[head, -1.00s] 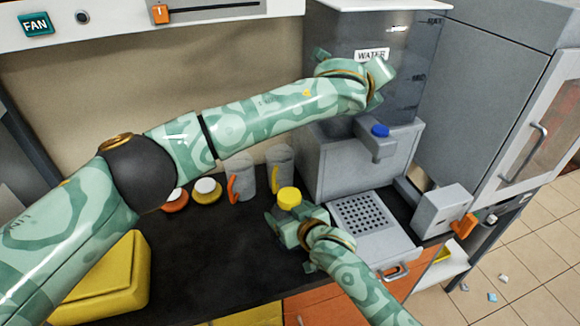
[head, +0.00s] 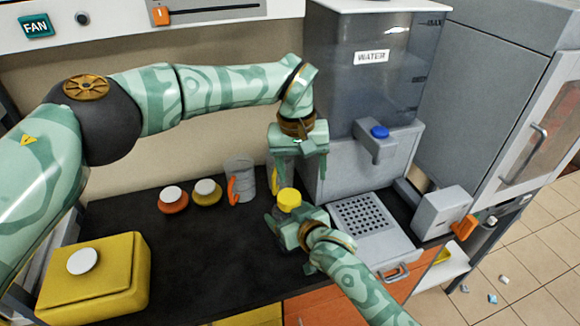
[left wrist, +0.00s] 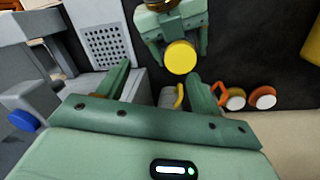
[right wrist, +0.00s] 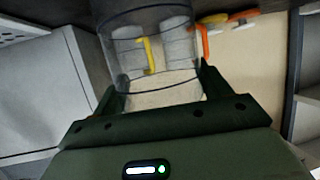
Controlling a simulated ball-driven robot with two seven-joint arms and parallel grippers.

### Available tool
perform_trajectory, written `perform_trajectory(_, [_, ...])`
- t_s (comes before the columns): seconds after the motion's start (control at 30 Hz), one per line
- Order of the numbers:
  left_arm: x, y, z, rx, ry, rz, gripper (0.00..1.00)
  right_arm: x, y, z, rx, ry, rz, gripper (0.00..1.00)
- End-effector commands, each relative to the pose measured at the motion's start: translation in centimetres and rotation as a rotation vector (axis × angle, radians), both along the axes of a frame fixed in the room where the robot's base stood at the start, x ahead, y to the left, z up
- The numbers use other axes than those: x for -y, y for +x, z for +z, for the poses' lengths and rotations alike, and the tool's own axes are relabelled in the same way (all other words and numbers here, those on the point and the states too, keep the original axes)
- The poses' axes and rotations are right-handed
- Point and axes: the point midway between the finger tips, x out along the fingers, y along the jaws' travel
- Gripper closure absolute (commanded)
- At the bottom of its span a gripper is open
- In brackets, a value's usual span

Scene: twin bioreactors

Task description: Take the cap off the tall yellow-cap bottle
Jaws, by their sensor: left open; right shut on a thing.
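The tall bottle's yellow cap (head: 289,197) is on top of the bottle, which stands on the dark counter. The cap also shows as a round yellow disc in the left wrist view (left wrist: 180,57). My right gripper (head: 284,220) is shut around the bottle below the cap. In the right wrist view the clear bottle (right wrist: 150,60) sits between its fingers. My left gripper (head: 299,170) is open and empty, fingers pointing down, above and slightly behind the cap. In the left wrist view the cap lies beyond the fingertips, untouched.
A water dispenser (head: 375,70) with a grated drip tray (head: 365,215) stands right of the bottle. The counter between is clear.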

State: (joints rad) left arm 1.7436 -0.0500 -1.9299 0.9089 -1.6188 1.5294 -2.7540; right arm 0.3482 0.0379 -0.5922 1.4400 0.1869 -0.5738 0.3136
Motion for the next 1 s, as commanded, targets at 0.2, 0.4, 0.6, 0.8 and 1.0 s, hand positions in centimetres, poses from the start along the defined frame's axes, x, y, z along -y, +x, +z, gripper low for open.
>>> perform_trajectory(0.2, [-2.5, 0.4, -0.8, 0.006, 0.11, -0.029, 0.35, 0.0, 0.0, -0.1, -0.002, 0.0, 0.0, 0.87])
perform_trajectory(0.4, [-2.5, 0.4, -4.1, 0.005, 0.111, -0.029, 0.35, 0.0, 0.0, -0.1, -0.003, -0.001, 0.0, 0.87])
perform_trajectory(0.6, [-2.5, 0.4, -7.0, 0.006, 0.11, -0.028, 0.35, 0.0, 0.0, -0.1, -0.003, -0.001, 0.0, 0.87])
perform_trajectory(0.8, [-2.5, 0.4, -8.0, 0.008, 0.109, -0.028, 0.35, 0.0, 0.0, -0.1, -0.003, -0.001, 0.0, 0.87])
perform_trajectory(1.0, [-2.5, 0.4, -8.0, 0.008, 0.108, -0.028, 0.35, 0.0, 0.0, -0.1, -0.003, -0.001, 0.0, 0.87])
